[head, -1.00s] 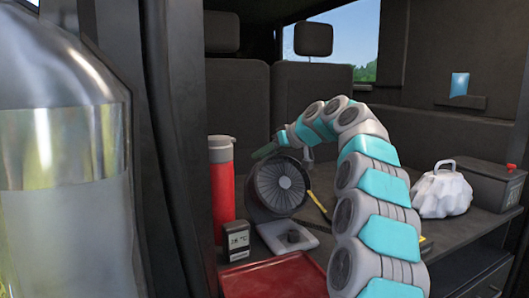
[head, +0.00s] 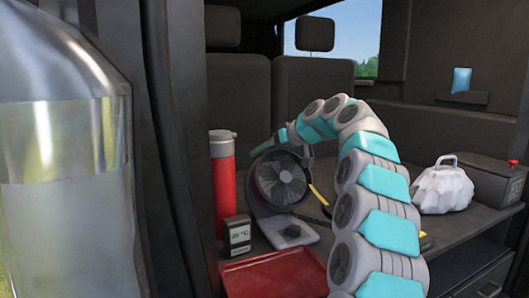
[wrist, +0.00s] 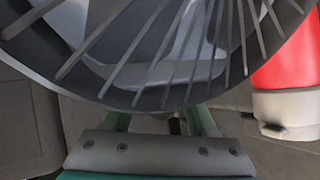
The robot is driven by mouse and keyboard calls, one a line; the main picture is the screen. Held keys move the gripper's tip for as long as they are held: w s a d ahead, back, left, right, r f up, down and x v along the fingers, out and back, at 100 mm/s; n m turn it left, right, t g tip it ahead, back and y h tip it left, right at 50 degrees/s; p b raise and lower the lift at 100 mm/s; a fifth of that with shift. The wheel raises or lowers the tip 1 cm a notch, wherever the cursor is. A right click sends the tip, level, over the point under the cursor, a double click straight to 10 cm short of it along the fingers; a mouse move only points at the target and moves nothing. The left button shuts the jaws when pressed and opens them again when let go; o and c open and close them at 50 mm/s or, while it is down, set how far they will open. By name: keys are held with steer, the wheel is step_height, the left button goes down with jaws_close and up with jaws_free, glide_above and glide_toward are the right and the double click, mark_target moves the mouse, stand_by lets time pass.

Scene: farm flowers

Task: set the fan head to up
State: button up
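The dark round fan head (head: 282,180) stands on a pale grey base (head: 288,232) on the shelf, its grille facing forward and upward. My gripper (head: 262,149) is at the upper back of the fan head, reached from above by my curved arm. In the wrist view, the fan's rim and grille bars (wrist: 160,75) fill the top of the picture. The two green fingers of my gripper (wrist: 160,118) are apart, and their tips are hidden behind the fan rim. Whether they touch the fan cannot be told.
A red flask (head: 222,180) stands close left of the fan and also shows in the wrist view (wrist: 288,65). A small display device (head: 237,236) and a red tray (head: 272,275) are in front. A white crumpled bag (head: 441,190) and a dark box (head: 494,180) stand right.

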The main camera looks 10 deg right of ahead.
mark_target(281, 149)
steer(key=shift+s+d+r, duration=0.1)
steer(key=shift+r, duration=0.05)
steer(key=v, duration=0.6)
steer(key=shift+s+d+r+b, duration=0.2)
steer(key=shift+d+r+b, duration=0.05)
steer(key=shift+b, duration=0.05)
steer(key=shift+s+d+r, duration=0.2)
steer(key=shift+s, duration=0.15)
